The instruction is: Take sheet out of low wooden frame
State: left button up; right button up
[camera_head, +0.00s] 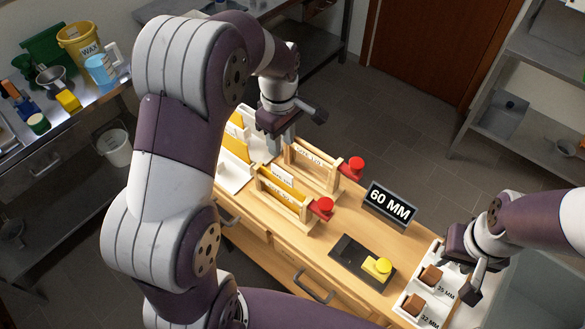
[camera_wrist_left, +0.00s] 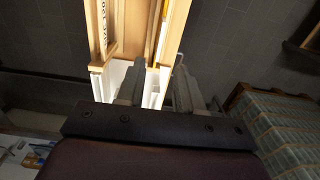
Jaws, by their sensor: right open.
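Two low wooden frames stand on the bench, a front one (camera_head: 296,212) and a back one (camera_head: 329,184), each with a red knob at its right end. The front frame holds a yellow sheet (camera_head: 268,182) with a white upper part. Whether the back frame holds a sheet is unclear. My left gripper (camera_head: 284,143) points down at the back frame's left end. In the left wrist view its fingers (camera_wrist_left: 158,90) are apart, near the end of a wooden frame (camera_wrist_left: 128,35); no sheet is clearly between them. My right gripper (camera_head: 468,272) is open above the block tray.
A white rack (camera_head: 233,183) with yellow sheets stands left of the frames.

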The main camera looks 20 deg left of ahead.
pick_arm(q)
jog(key=p, duration=0.2)
send_over(282, 170)
notch_tip(282, 170, down, 6)
jog(key=r, duration=0.1)
notch_tip(282, 170, down, 7)
jog(key=shift+r+p, duration=0.1)
jog(key=shift+p, duration=1.05)
jog(key=shift+s+f, duration=0.1)
jog(key=shift+f, duration=0.1)
grip_shut()
